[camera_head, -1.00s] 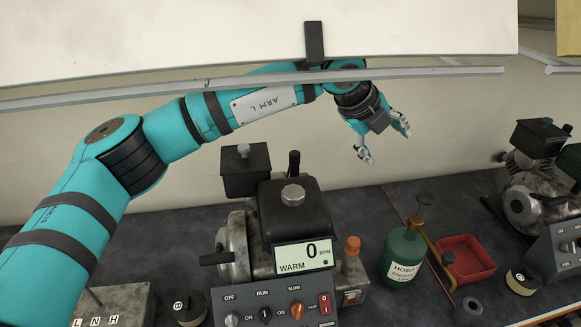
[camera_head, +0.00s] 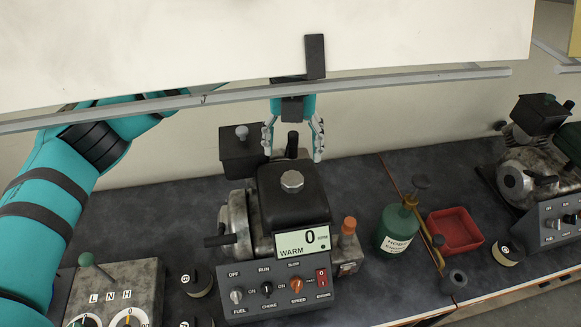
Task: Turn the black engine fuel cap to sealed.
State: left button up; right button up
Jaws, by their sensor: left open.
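The black engine (camera_head: 305,208) stands on the dark bench in the middle of the view. A round silver cap (camera_head: 292,181) sits on its black top; whether it is sealed cannot be told. A small upright black knob (camera_head: 292,141) stands just behind that top. I cannot tell from labels which of these is the fuel cap. My left gripper (camera_head: 292,154) points down with open fingers, one on each side of the black knob in the picture. Contact cannot be told. My right gripper is not in view.
A black box with a silver knob (camera_head: 241,132) stands close left of my left gripper. A grey rail (camera_head: 400,81) and white panel cross above, hiding part of my left arm. A green bottle (camera_head: 397,230) and red tray (camera_head: 455,231) are to the right.

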aim_at(292, 178)
pick_arm(q)
notch_tip(292, 178, down, 8)
jog(key=p, duration=0.3)
jog(key=shift+w+r, duration=0.1)
jog(key=shift+r, duration=0.15)
jog(key=shift+f, duration=0.7)
